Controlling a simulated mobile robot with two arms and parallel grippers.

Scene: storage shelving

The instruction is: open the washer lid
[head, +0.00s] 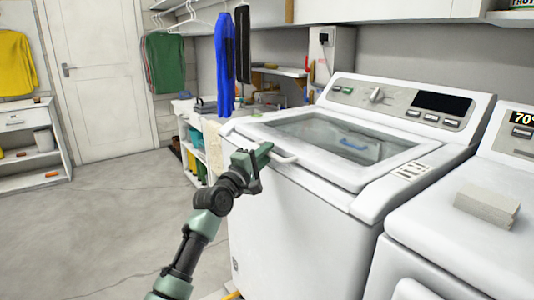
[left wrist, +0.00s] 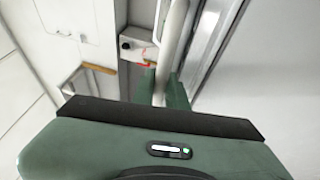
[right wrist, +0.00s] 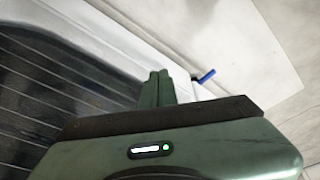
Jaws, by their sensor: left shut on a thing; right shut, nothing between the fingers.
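The white washer (head: 285,215) stands in the middle of the head view, with its control panel at the back. Its lid (head: 385,166) has a large glass window and lies down over the top, flat or nearly so. A white bar handle (head: 284,158) sits at the lid's front edge. My left gripper (head: 264,153) is at this handle, shut on it. In the left wrist view the white bar (left wrist: 172,45) runs between the green fingers. My right gripper (right wrist: 158,88) is shut and empty in the right wrist view, and out of the head view.
A second white machine (head: 445,250) stands close on the right, with a pale stack (head: 487,206) on top. Clothes hang behind, including a blue garment (head: 225,58). A cluttered shelf unit (head: 195,160) is left of the washer. The grey floor (head: 120,220) at left is clear.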

